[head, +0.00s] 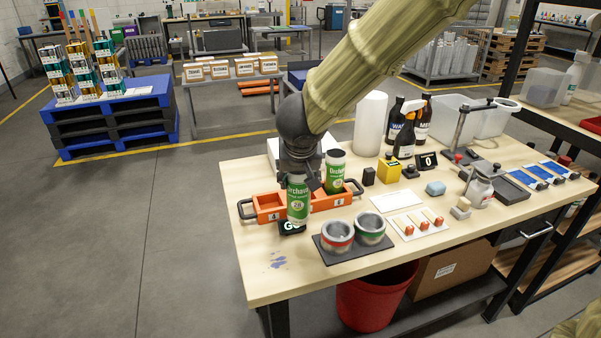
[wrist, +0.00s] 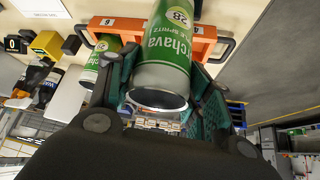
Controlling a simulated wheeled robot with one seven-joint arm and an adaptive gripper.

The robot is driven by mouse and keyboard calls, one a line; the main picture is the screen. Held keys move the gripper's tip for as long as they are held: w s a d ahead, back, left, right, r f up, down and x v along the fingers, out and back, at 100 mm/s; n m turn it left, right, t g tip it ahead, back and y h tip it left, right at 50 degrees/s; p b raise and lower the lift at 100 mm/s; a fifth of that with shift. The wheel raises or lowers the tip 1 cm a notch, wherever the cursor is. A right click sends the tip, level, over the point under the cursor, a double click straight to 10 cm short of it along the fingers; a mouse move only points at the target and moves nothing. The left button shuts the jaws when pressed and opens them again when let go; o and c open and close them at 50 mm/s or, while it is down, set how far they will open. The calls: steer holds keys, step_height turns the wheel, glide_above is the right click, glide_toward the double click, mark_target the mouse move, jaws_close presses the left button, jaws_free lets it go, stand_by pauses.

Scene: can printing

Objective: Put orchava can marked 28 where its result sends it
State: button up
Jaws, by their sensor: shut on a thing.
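The green and white Orchava can marked 28 (head: 298,203) is upright in my gripper (head: 301,174), at the front of an orange tray (head: 269,201). In the wrist view the same can (wrist: 164,55) sits between the fingers (wrist: 163,92), its 28 readable. I cannot tell whether the held can touches anything below.
Two metal cups (head: 337,236) with red and green rims stand on a dark mat in front. A black 0 display (head: 427,160), bottles and a clamp stand crowd the right. A red bin (head: 375,298) is below. Beyond are a blue pallet (head: 110,115) with can stacks and labelled boxes (head: 218,70).

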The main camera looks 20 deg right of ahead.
steer(key=w+d+f, duration=0.2)
steer(key=w, duration=0.4)
steer(key=w+d+f, duration=0.2)
steer(key=w, duration=0.3)
steer(key=shift+w+d+f, duration=0.35)
steer(key=shift+w+f, duration=0.05)
steer(key=shift+f, duration=0.15)
steer(key=o, duration=0.7)
steer(key=shift+o, duration=0.2)
steer(key=p+v, duration=0.2)
steer(key=v, duration=1)
steer(key=shift+r, duration=0.2)
